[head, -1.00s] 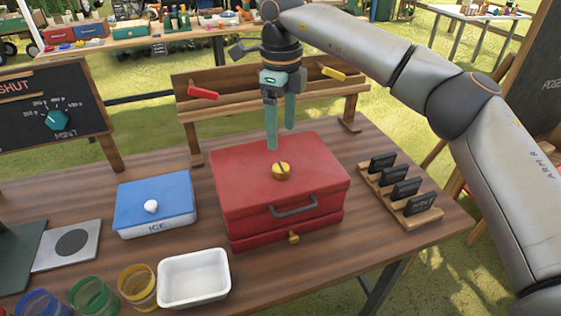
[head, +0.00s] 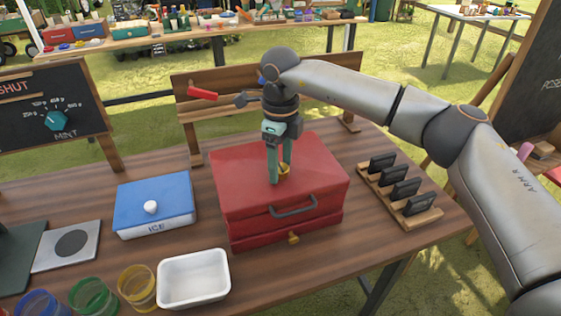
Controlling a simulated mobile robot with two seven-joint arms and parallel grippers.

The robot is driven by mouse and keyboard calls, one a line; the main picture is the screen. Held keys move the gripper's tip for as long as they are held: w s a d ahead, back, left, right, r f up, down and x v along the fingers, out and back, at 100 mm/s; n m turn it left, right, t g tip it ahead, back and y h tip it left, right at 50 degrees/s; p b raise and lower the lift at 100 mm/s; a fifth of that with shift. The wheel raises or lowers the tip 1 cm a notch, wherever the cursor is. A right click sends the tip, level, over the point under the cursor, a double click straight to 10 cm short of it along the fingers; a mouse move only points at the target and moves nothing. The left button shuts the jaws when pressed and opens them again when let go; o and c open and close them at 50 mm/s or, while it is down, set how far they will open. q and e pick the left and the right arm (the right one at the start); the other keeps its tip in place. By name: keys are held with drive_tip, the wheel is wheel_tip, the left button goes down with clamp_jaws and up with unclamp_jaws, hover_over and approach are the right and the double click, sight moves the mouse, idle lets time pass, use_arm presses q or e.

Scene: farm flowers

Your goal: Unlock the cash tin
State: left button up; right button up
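The red cash tin (head: 235,190) stands shut on the wooden table, with a grey handle (head: 293,206) on its front. A round yellow lock knob (head: 285,170) sits on its lid, partly hidden by my gripper's fingers. A small yellow knob (head: 293,238) is low on the front. My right gripper (head: 280,176) points down at the lid, its teal fingertips at the lid knob, one on its left side and one behind it. I cannot tell whether the fingers press on the knob. My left gripper is not in view.
A blue ice box (head: 170,190), a white tray (head: 194,278) and coloured jars (head: 138,286) stand left of the tin. A holder with small black signs (head: 420,212) is to the right. A wooden rack (head: 190,125) with a red handle (head: 203,94) stands behind.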

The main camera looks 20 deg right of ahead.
clamp_jaws()
idle(0.3)
drive_tip(key=shift+m, duration=0.4)
drive_tip(key=m, duration=0.3)
drive_tip(key=shift+r+m, duration=0.1)
drive_tip(key=shift+m, duration=0.2)
drive_tip(key=m, duration=0.4)
drive_tip(key=shift+m+p, duration=0.3)
drive_tip(key=shift+p, duration=0.05)
drive_tip(key=m, duration=0.4)
drive_tip(key=shift+m, duration=2.5)
